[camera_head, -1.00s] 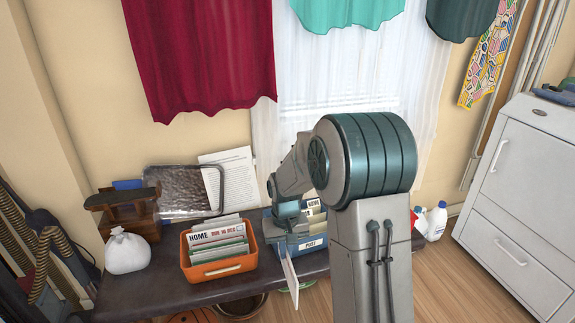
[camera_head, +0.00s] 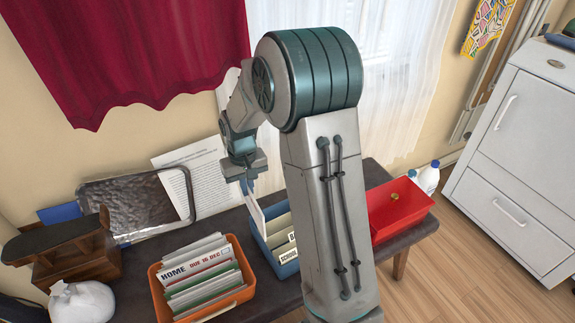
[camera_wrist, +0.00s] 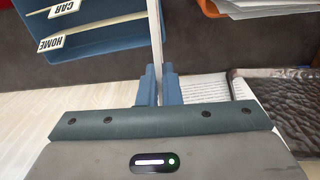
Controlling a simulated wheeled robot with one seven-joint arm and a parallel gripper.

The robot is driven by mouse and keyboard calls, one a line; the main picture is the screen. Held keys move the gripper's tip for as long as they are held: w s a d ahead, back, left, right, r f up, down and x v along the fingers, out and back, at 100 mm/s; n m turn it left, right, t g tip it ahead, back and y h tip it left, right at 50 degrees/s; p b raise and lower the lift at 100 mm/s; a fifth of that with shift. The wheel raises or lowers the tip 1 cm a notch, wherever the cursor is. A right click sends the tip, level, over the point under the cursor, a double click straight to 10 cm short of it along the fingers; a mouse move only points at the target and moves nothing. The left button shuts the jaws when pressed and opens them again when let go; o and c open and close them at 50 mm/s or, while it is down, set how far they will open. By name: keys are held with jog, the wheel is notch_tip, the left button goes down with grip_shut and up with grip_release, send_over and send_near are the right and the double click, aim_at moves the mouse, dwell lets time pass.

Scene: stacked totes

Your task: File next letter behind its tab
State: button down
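My gripper (camera_head: 247,183) is shut on a white letter (camera_head: 256,213), which hangs upright below the fingers at the left end of the blue box (camera_head: 270,256). In the wrist view, the letter (camera_wrist: 155,35) is edge-on between the fingertips (camera_wrist: 158,88), beside the blue box's wall. Cream tab dividers stand in the box; a SCHOOL tab (camera_head: 289,257) shows in the head view, CAR (camera_wrist: 64,8) and HOME (camera_wrist: 50,44) tabs in the wrist view. An orange bin (camera_head: 226,304) to the left holds several letters; the front one (camera_head: 190,269) reads HOME, DUE 16 DEC. My arm hides part of the blue box.
A red tray (camera_head: 400,215) lies at the table's right end. A metal tray (camera_head: 128,208) and a printed sheet (camera_head: 203,178) lean at the back. A wooden stand (camera_head: 70,258) and white bag (camera_head: 80,303) are at the left. A white cabinet (camera_head: 520,140) stands right.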

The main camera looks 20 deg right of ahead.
jog(key=s+d+r+n+p, duration=0.6)
jog(key=s+d+n+p, duration=0.35)
jog(key=n, duration=0.95)
notch_tip(320, 180, down, 12)
jog(key=b, duration=0.9)
jog(key=shift+d, duration=0.4)
jog(key=c, duration=1.5)
grip_release()
jog(key=shift+c, duration=0.2)
